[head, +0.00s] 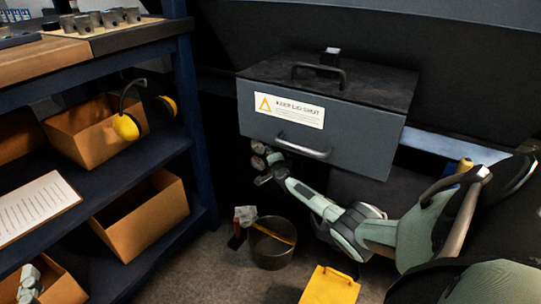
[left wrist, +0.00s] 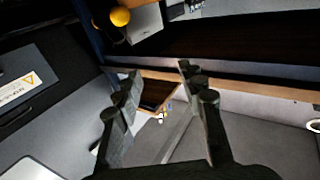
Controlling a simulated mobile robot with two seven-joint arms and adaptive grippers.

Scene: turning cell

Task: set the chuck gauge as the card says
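Two small round, dial-like shapes (head: 258,155) show below the left end of the lidded grey box; I cannot tell whether they are gauges or part of my gripper. No dial reading is legible. A white printed sheet (head: 38,205), possibly the card, lies on the left shelf; its text is too small to read. My right gripper (head: 268,172) is beside the round shapes, under the box's front handle; its fingers are unclear. My left gripper (left wrist: 160,90) is open, with nothing held between its fingers in the left wrist view. I cannot make it out in the head view.
The grey box (head: 222,100) has handles and a label, "KEEP LID SHUT". A dark bucket (head: 272,250) and a yellow item (head: 330,287) stand on the floor. The blue shelf unit (head: 183,90) holds cardboard bins (head: 140,222) and yellow earmuffs (head: 126,127).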

